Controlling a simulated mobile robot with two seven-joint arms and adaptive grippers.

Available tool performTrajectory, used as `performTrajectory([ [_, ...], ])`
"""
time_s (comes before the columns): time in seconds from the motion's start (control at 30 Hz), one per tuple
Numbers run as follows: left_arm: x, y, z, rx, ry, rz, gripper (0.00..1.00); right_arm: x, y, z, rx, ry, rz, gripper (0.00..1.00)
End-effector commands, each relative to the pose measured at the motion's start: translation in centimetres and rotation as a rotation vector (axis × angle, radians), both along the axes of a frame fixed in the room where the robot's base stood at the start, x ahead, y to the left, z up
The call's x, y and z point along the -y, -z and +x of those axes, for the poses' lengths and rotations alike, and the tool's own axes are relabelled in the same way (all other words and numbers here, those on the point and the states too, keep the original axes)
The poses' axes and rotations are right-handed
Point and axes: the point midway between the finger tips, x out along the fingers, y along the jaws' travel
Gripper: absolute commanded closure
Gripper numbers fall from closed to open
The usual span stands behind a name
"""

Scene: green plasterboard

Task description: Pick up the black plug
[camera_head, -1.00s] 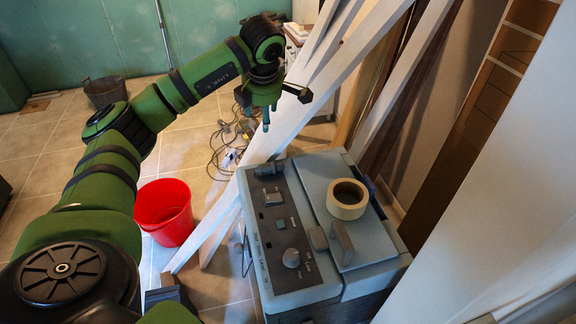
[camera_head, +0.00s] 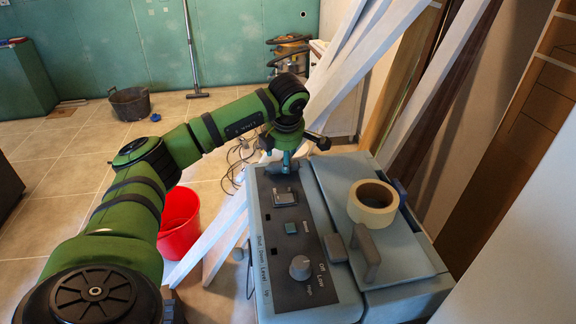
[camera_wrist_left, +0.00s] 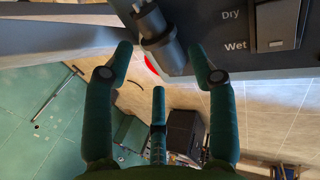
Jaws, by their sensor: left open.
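The black plug (camera_wrist_left: 160,35) shows in the left wrist view as a dark cylinder with a lighter tip, against the edge of the machine's control panel. My left gripper (camera_wrist_left: 163,55) is open, with one finger on each side of the plug in this picture and a third finger below; I cannot tell whether any finger touches it. In the head view, my left gripper (camera_head: 286,160) is over the far end of the panel and largely hides the plug. My right gripper is not in view.
The grey-blue machine (camera_head: 335,215) carries a tape roll (camera_head: 373,202), a knob (camera_head: 300,267) and switches. White beams (camera_head: 345,75) lean just behind the gripper. A red bucket (camera_head: 180,225) stands on the floor to the left, a dark tub (camera_head: 130,103) farther back.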

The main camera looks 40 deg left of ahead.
Motion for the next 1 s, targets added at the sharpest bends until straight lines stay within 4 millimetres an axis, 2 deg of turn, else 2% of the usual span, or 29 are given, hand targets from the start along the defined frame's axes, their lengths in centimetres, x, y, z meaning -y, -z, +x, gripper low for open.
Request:
performTrajectory([
  [0.07,-0.8,1.0,0.1,-0.005,-0.004,0.001,0.43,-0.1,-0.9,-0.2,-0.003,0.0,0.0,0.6],
  [0.2,-1.2,2.7,0.5,-0.002,-0.002,-0.001,0.43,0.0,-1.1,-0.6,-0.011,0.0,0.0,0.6],
  [0.5,-1.4,3.3,0.7,0.001,0.0,0.001,0.43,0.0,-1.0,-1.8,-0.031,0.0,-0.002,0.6],
  [0.63,-1.4,3.2,0.7,0.0,0.0,0.0,0.94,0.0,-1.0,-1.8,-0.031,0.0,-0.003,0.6],
  [1.0,-1.3,3.2,0.7,0.001,-0.001,0.001,0.95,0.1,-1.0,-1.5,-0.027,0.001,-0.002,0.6],
])
